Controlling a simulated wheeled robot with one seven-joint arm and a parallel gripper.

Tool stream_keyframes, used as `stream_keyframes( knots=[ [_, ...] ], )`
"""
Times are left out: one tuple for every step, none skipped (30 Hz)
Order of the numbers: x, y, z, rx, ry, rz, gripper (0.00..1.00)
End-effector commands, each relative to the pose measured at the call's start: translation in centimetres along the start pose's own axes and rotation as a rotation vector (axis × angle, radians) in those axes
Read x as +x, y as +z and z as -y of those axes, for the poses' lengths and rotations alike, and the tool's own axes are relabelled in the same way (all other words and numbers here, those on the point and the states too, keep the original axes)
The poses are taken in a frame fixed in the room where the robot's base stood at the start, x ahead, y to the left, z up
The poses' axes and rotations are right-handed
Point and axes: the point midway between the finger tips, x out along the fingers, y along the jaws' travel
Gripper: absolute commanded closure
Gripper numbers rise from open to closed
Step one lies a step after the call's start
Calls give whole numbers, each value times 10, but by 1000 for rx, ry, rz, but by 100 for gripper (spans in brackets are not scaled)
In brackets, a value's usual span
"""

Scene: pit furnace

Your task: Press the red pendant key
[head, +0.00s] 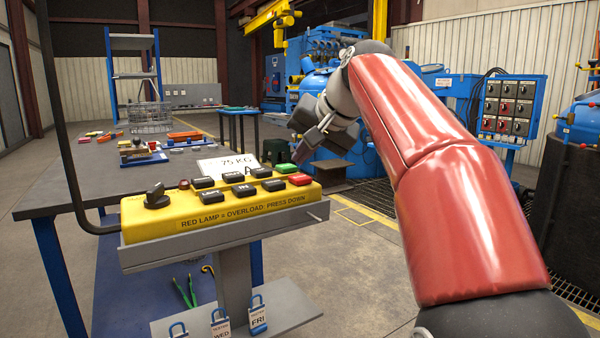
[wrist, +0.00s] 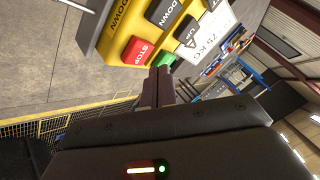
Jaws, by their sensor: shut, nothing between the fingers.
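The yellow pendant box (head: 135,222) sits on a grey stand at the front of the workbench. Its red key (head: 299,179) is at the right end, beside a green key (head: 285,168). In the wrist view the red key (wrist: 137,51) reads STOP, with the green key (wrist: 165,60) to its right. My gripper (head: 303,148) is above and behind the pendant's right end in the head view. In the wrist view my gripper (wrist: 158,72) is shut and empty, its tips showing just below the red and green keys. I see no contact with either key.
Several black keys, a black knob (head: 156,196) and a small red lamp (head: 184,184) share the pendant face. A white 75 KG card (head: 228,166) stands behind it. Padlocks (head: 258,316) hang below. The workbench (head: 60,185) holds several items. Floor right of the pendant is open.

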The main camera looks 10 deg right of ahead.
Motion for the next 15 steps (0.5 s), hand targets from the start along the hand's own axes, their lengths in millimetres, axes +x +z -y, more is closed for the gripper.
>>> stream_keyframes(
  knots=[
    [-8,-5,6,0,0,0,100],
    [-10,-7,7,0,0,0,100],
    [-13,-9,9,0,0,0,100],
    [-15,-10,11,0,0,0,100],
    [-16,-12,12,-1,-1,0,100],
    [-17,-13,13,-1,-1,-1,100],
    [-19,-14,14,-1,-1,-1,100],
    [-21,-16,16,-1,-1,0,100],
    [-23,-18,18,0,-1,0,100],
    [-25,-19,19,-1,-2,-1,100],
    [-26,-20,20,-1,-1,0,100],
    [-28,-20,21,-1,-1,0,100],
    [-28,-21,21,-1,-1,0,100],
    [-29,-21,21,-1,-1,0,100],
    [-29,-21,21,0,-1,0,100]
  ],
)
